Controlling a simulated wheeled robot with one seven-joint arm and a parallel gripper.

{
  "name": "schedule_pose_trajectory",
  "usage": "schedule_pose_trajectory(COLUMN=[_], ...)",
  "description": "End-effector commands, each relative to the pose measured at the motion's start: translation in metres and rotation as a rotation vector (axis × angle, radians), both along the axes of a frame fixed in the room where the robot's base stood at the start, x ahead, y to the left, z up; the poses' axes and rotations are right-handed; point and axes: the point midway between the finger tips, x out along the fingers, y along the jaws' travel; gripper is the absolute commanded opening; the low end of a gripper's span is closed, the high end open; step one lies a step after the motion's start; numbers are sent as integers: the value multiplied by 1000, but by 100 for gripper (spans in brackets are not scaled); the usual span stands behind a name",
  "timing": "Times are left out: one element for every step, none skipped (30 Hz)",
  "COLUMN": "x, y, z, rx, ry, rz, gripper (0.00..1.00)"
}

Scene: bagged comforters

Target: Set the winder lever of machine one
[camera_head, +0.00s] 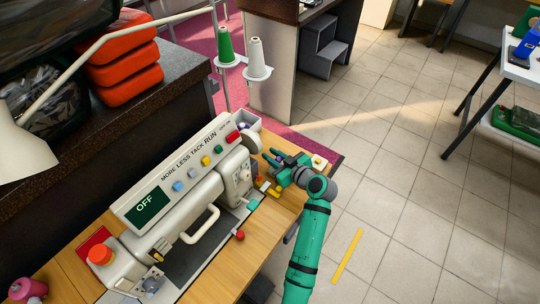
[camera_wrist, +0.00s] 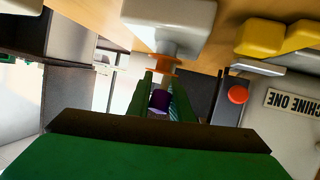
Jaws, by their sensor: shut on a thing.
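Machine one (camera_head: 185,180) is a pale sewing machine on a wooden table, with a green display reading OFF. Its "MACHINE ONE" label (camera_wrist: 292,103) appears upside down in the wrist view. My gripper (camera_head: 274,159) is at the machine's right end, low over the table. In the wrist view, its green fingers (camera_wrist: 165,95) are shut on a small purple-ended piece (camera_wrist: 159,100). An orange disc (camera_wrist: 150,63) and a white block (camera_wrist: 168,22) lie just beyond the fingertips. I cannot tell for sure whether the purple-ended piece is the winder lever; the fingers partly hide it.
Yellow blocks (camera_wrist: 270,37) and a red button (camera_wrist: 238,95) are close to the gripper's right in the wrist view. Green (camera_head: 226,46) and white (camera_head: 257,58) thread cones stand behind the machine. Open tiled floor (camera_head: 410,190) lies to the right.

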Motion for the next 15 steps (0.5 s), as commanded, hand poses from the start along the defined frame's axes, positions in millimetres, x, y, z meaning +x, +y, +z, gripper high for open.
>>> schedule_pose_trajectory(x=[0, 0, 0, 0, -1, 0, 0, -1, -1, -1, -1, -1, -1, -1, -1], y=[-2, -2, -2, -2, -2, -2, -3, -3, -3, -3, -3, -3, -3, -3, -3], z=[-1, 0, 0, 0, 0, 0, 0, 0, 0, 0, 0, 0, -1, 0, 0], rx=[7, 10, 13, 13, 13, 13, 12, 12, 12, 12, 12, 12, 12, 12, 12], ry=[-4, -6, -8, -9, -9, -9, -9, -9, -9, -8, -8, -8, -8, -8, -7], rz=[-4, -4, -4, -3, -3, -3, -5, -5, -5, -5, -5, -5, -5, -5, -4], gripper=[0, 0, 0, 0, 0, 0, 0, 0, 0, 0, 0, 29, 36, 38, 38])
